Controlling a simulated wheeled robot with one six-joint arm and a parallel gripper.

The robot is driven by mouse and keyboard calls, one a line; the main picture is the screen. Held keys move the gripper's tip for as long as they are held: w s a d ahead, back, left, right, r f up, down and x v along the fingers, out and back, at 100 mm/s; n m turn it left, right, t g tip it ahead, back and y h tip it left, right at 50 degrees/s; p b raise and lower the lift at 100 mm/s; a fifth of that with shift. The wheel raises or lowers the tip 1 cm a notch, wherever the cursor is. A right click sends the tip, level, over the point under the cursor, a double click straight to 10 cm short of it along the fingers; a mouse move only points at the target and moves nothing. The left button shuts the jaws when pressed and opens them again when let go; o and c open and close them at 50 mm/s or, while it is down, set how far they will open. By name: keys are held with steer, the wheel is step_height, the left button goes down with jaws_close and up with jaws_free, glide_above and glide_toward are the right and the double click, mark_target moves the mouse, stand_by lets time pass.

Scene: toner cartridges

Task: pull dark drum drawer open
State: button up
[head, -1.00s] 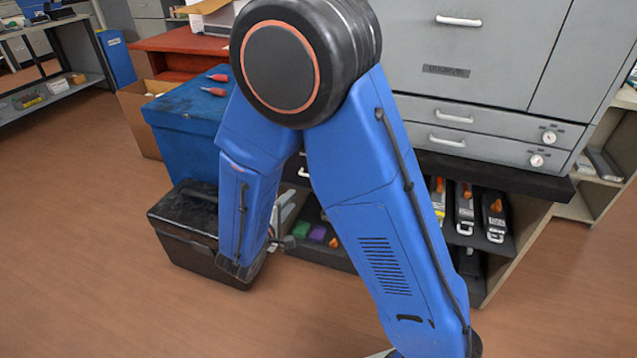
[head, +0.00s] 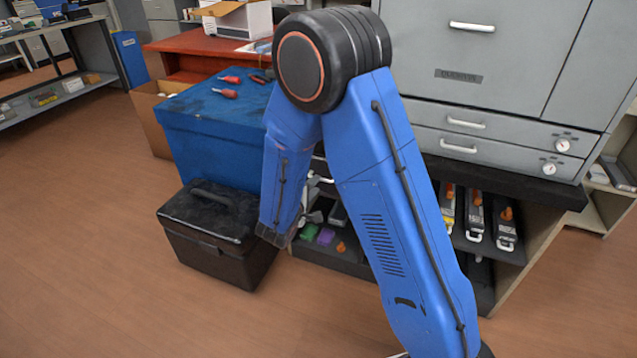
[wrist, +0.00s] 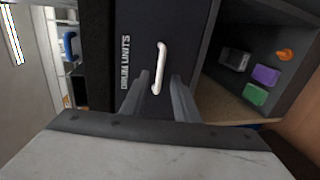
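The dark drum drawer (wrist: 182,35) fills the middle of the wrist view, lettered "DRUM UNITS", with a white bar handle (wrist: 160,58). It looks shut. In the head view my arm hides most of the drawer. My gripper (wrist: 160,78) is open, its two grey fingers to either side of the handle's lower part as seen in the wrist view. I cannot tell whether the fingers reach the handle in depth. In the head view the gripper (head: 312,200) is partly hidden behind my blue forearm.
Beside the drawer is an open shelf with purple (wrist: 266,75) and green (wrist: 256,95) blocks. A black case (head: 215,232) stands on the floor left of my forearm, before a blue chest (head: 215,140). Cartridges (head: 475,217) lie on the right shelf. Floor at front left is clear.

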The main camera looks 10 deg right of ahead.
steer(key=shift+x, duration=2.15)
jaws_close()
